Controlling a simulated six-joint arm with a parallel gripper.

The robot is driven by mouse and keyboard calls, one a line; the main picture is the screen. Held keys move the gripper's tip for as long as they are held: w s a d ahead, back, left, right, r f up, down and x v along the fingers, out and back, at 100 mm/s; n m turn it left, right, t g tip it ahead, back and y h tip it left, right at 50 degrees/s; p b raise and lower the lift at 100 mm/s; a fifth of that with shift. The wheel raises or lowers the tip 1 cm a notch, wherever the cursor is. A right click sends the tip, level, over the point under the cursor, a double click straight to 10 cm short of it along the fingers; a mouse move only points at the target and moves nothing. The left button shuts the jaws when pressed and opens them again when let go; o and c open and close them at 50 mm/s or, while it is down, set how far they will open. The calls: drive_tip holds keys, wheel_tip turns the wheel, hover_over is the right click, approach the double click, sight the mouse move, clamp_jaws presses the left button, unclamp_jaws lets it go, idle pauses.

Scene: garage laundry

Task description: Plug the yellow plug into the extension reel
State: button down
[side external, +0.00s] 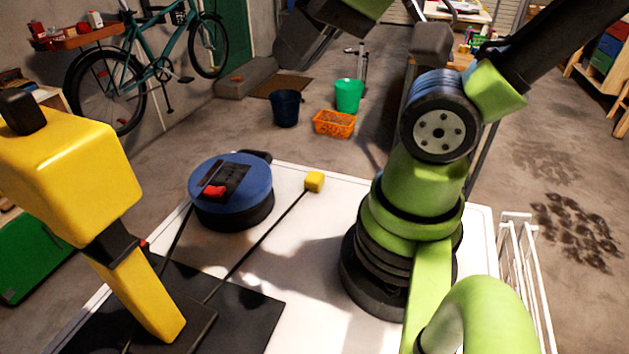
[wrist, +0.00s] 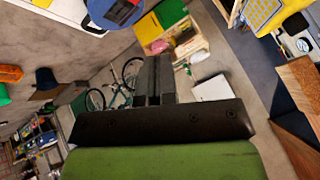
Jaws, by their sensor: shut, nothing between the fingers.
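The yellow plug (side external: 314,181) lies on the white table (side external: 330,215), right of the reel and apart from it. A black cord runs from it toward the lower left. The extension reel (side external: 258,175) is a round blue drum with a black panel and a red switch on top; part of it shows at the top edge of the wrist view (wrist: 96,8). My gripper (wrist: 153,58) is shut and empty in the wrist view, held up away from the plug. In the side view its end is dark and partly cut off at the top.
A large yellow machine (side external: 75,165) stands on a black mat (side external: 245,315) at the front left. A white wire rack (side external: 520,260) is at the table's right edge. Buckets (side external: 349,95) and an orange basket (side external: 334,124) stand on the floor behind. The table around the plug is clear.

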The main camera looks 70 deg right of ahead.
drive_tip(key=c, duration=0.5)
unclamp_jaws()
